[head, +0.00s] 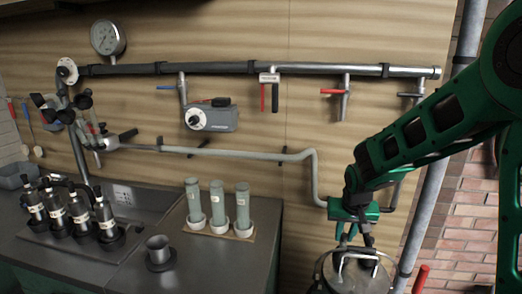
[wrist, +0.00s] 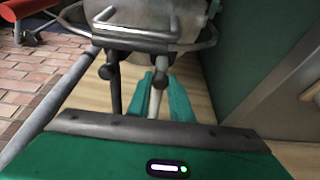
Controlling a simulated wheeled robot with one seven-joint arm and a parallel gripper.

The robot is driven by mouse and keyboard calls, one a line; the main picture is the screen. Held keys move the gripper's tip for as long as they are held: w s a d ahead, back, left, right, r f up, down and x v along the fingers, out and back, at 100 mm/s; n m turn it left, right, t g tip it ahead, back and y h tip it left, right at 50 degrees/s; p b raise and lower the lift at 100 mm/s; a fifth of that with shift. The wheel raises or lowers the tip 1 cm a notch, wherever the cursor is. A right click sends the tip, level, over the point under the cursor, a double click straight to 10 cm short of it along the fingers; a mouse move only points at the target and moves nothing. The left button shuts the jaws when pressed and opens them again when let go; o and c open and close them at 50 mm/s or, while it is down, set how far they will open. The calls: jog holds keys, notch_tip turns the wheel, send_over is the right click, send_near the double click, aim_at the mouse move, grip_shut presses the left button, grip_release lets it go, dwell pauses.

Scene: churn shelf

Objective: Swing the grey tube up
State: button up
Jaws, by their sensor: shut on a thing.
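The grey tube (head: 235,154) runs along the wall from the valve cluster at left, then bends down at right and passes toward my gripper (head: 346,238). My gripper points down just above the lidded metal churn (head: 352,276). In the wrist view my teal fingers (wrist: 158,84) are close together around a thin pale-grey length, which I take to be the end of the tube. The churn's lid and wire handle (wrist: 150,38) lie just beyond the fingertips. My gripper body hides part of the tube.
A fixed pipe (head: 220,68) with taps crosses the wall above. A grey box with a dial (head: 210,117) hangs below it. Several black-topped bottles (head: 80,212) and several grey-green cylinders (head: 218,205) stand on the counter (head: 110,252). A vertical pipe (head: 432,210) stands right.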

jog(key=shift+w+r, duration=0.15)
jog(key=shift+r, duration=0.6)
jog(key=shift+w+r, duration=0.1)
jog(key=shift+r, duration=0.65)
jog(key=shift+r, duration=0.1)
jog(key=shift+w+r, duration=0.25)
jog(key=shift+r, duration=0.5)
jog(key=shift+w+r, duration=0.2)
jog(key=shift+r, duration=0.55)
jog(key=shift+w+r, duration=0.1)
jog(key=shift+w+d+r, duration=0.1)
jog(key=shift+w+r, duration=0.25)
jog(key=shift+r, duration=0.3)
jog(key=shift+w+r, duration=0.3)
jog(key=shift+r, duration=0.35)
jog(key=shift+r, duration=0.1)
